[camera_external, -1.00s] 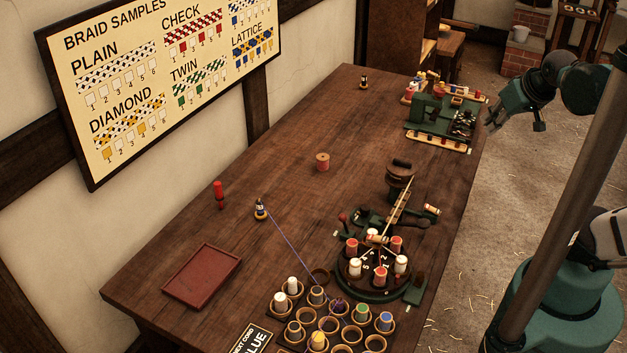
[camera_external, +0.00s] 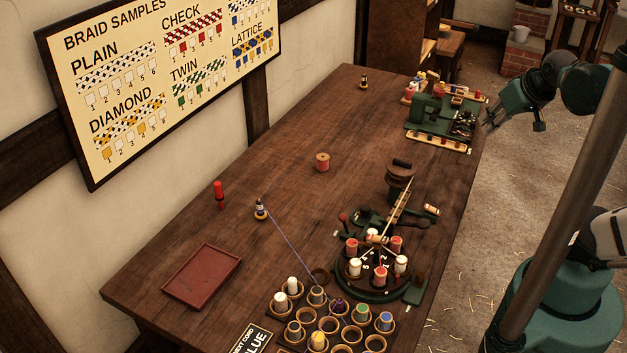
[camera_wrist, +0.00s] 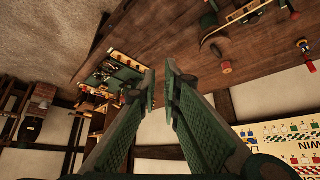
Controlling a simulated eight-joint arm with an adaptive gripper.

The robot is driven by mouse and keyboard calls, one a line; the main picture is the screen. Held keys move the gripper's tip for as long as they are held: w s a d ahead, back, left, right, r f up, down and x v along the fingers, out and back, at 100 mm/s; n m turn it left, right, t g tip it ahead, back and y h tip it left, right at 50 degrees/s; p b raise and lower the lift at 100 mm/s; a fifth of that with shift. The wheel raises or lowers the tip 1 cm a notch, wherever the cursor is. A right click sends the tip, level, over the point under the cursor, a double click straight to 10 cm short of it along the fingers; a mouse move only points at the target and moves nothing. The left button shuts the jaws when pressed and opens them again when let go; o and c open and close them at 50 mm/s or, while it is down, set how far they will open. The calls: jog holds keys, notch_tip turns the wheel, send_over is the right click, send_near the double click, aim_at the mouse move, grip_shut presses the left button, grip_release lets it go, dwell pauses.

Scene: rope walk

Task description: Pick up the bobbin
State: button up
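A lone orange-red bobbin (camera_external: 322,162) stands upright on the bare middle of the long wooden table (camera_external: 300,110). Other bobbins, such as a white-topped one (camera_external: 292,285), sit in a rack at the near end, and several red and white ones (camera_external: 381,276) stand on a round dark braiding stand. My gripper (camera_external: 492,122) is in the air at the right, beyond the table's right edge and well away from the lone bobbin. In the wrist view my gripper (camera_wrist: 161,78) has its two green fingers apart with nothing between them.
A green machine (camera_external: 440,122) stands at the far right of the table. The table around the lone bobbin is clear.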

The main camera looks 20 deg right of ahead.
jog(key=o, duration=1.1)
